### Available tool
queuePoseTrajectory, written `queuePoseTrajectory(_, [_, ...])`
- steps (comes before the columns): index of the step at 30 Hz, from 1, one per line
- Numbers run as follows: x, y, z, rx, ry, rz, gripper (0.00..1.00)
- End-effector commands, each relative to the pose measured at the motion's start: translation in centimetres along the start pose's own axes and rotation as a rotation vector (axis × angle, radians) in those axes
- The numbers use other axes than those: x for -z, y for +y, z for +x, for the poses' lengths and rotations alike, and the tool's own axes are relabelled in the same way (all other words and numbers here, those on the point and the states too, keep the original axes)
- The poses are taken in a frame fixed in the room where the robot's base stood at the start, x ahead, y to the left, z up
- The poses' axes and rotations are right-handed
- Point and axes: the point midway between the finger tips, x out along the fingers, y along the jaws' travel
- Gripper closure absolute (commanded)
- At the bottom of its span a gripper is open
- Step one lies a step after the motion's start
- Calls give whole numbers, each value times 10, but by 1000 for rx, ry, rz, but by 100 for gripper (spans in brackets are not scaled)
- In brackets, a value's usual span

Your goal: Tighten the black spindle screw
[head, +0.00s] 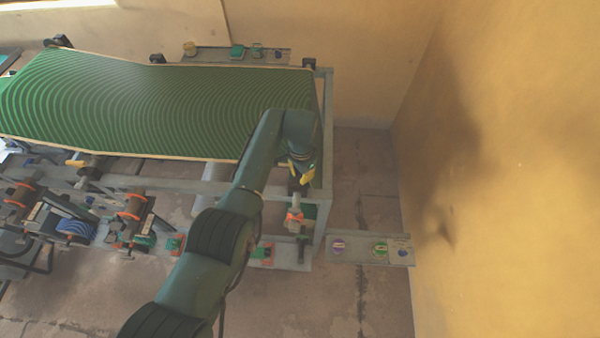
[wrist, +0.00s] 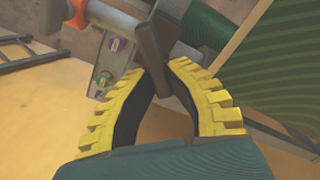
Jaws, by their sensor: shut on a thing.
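The black spindle screw shows in the wrist view as a dark bar-like handle (wrist: 152,45) that runs down between the fingers. My gripper (wrist: 158,70) has yellow ribbed fingers with black inner faces, and they are closed on this handle. In the head view my gripper (head: 302,176) points down at the right front corner of the press frame, above an orange-and-grey fitting (head: 294,215). The screw is small there and mostly hidden by the gripper, so its thread and lower end cannot be made out.
The green ridged plate (head: 170,105) covers the press to the left of my gripper. Orange-ringed rollers (head: 130,206) stand along the front. A grey ledge with coloured knobs (head: 370,250) juts out at the lower right. A yellow wall (head: 500,150) bounds the right side.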

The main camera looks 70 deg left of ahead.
Motion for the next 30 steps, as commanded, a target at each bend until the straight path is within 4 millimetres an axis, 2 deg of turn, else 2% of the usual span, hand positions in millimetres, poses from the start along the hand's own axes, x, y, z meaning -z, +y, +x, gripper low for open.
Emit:
queuePoseTrajectory(18, [-3, 8, 2, -2, -3, 550, 100])
queuePoseTrajectory(30, [-5, 10, 3, -3, -3, 731, 100])
